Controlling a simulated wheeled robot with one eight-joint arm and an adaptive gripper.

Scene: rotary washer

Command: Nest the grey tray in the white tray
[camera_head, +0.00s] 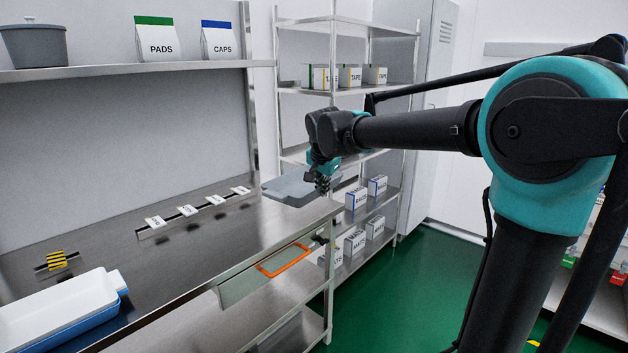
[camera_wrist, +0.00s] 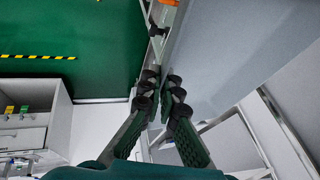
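The grey tray (camera_head: 290,188) is at the far right end of the steel counter, extending past its edge. It also fills the upper right of the wrist view (camera_wrist: 235,50). My gripper (camera_head: 322,183) is at the tray's right end. In the wrist view its fingers (camera_wrist: 162,95) are close together on either side of the tray's rim, shut on it. Whether the tray's underside touches the counter is unclear. The white tray (camera_head: 55,312) lies at the near left of the counter, with blue showing along its lower side. It looks empty.
Small labelled cards (camera_head: 197,206) stand along a strip on the counter (camera_head: 200,250). A yellow-and-black striped piece (camera_head: 57,260) is behind the white tray. An orange-edged panel (camera_head: 270,268) hangs at the front edge. A shelf rack (camera_head: 350,90) with boxes stands behind.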

